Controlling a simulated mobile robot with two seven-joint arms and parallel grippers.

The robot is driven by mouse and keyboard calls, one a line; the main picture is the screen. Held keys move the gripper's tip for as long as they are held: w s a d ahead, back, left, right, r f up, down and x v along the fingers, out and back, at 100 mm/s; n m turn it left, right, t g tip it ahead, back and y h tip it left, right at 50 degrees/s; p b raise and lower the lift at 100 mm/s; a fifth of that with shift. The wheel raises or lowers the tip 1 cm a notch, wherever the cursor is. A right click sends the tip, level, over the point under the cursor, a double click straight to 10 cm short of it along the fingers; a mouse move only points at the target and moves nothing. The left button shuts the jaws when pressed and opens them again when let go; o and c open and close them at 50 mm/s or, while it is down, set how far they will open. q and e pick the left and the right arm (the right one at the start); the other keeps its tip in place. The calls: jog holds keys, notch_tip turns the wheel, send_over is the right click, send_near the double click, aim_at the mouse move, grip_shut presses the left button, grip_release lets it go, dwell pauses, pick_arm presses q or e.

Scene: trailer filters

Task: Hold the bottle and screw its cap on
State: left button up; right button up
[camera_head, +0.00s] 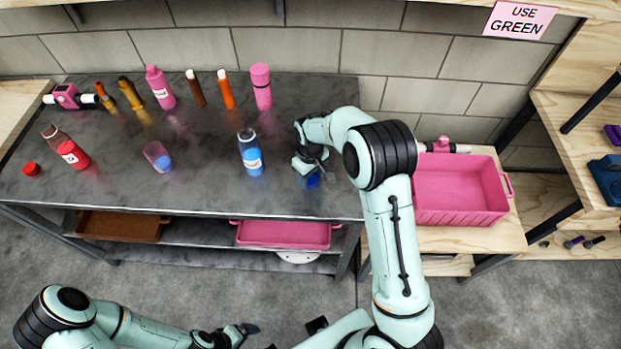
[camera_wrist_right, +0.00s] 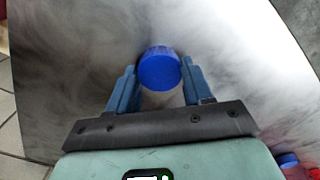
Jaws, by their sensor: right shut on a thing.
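A clear bottle (camera_head: 250,152) with a blue lower part and a pale label stands upright on the dark metal table (camera_head: 205,190). Its top looks dark and bears no blue cap. The blue cap (camera_head: 313,181) is at the table's right part, to the right of the bottle. My right gripper (camera_head: 312,170) is at the cap, apart from the bottle. In the right wrist view the cap (camera_wrist_right: 159,69) sits between the fingertips, and the gripper is shut on it. My left gripper (camera_head: 240,332) is low in the head view, in front of the table and empty; its jaw opening is unclear.
Several pink, brown and orange bottles line the back. A pink crate (camera_head: 455,216) is at right. Table around the blue bottle is clear.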

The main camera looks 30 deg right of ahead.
aim_at(311, 179)
pick_arm(q)
jog(key=shift+w+r+p, duration=0.8)
jog(key=shift+w+r, duration=0.15)
jog(key=shift+r, duration=0.15)
pick_arm(e)
notch_tip(311, 179, up, 20)
jog(key=a+f+m, duration=0.1)
jog(key=a+f, duration=0.4)
jog(key=a, duration=0.1)
jog(key=s+a+f, duration=0.1)
jog(key=a+f, duration=0.4)
jog(key=a, duration=0.1)
jog(key=s+a+f+m, duration=0.1)
jog(key=a+f, duration=0.5)
jog(key=a, duration=0.1)
jog(key=shift+s+m, duration=0.2)
jog(key=shift+m, duration=0.1)
pick_arm(q)
jog(key=shift+c, duration=0.3)
pick_arm(e)
jog(key=shift+d, duration=0.1)
